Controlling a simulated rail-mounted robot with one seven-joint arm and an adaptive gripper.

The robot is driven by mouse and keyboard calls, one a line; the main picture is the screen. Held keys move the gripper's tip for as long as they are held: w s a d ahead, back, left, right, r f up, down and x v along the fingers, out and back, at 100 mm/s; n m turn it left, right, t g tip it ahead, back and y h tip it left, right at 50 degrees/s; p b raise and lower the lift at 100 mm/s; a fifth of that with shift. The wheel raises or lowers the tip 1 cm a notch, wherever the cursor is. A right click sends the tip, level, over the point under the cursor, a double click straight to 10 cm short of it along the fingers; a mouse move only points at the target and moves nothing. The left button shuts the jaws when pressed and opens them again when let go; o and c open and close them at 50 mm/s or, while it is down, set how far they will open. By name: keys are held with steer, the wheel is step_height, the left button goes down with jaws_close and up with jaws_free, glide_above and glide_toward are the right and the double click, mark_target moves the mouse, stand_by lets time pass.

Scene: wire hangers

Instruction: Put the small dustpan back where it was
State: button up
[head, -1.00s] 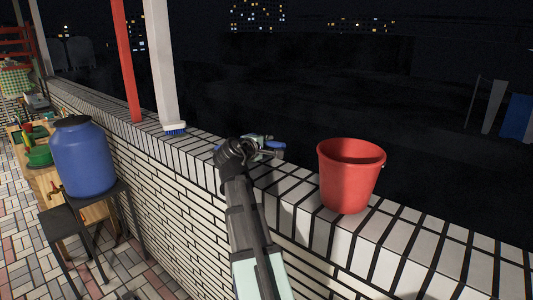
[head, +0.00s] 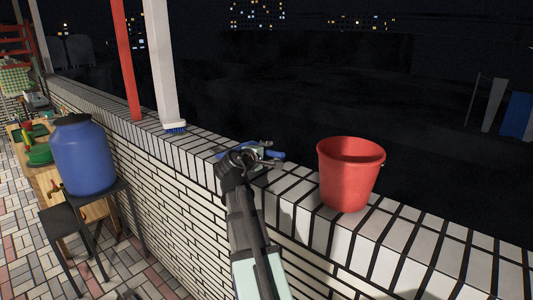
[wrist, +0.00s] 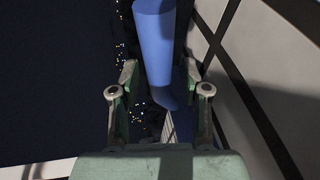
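A blue object (head: 277,155), which looks like the small dustpan, lies at the wall top in the head view, largely hidden behind my gripper (head: 262,153). Its full shape cannot be made out. In the wrist view a smooth blue handle (wrist: 155,45) comes down from the top, and its rounded end lies between the fingers of my gripper (wrist: 160,80). The fingers are apart, with gaps showing on both sides of the handle.
A red bucket (head: 349,175) stands on the tiled wall (head: 400,235) to the right of my gripper. A blue-bristled brush (head: 174,127) is by the white post (head: 165,65). A blue barrel (head: 82,155) stands on a dark stand at left. Beyond the wall is dark open space.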

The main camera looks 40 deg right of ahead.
steer(key=shift+r, duration=0.1)
steer(key=shift+a, duration=0.15)
steer(key=b+v, duration=0.1)
steer(key=v, duration=1.1)
steer(key=shift+b, duration=0.35)
steer(key=shift+r, duration=0.1)
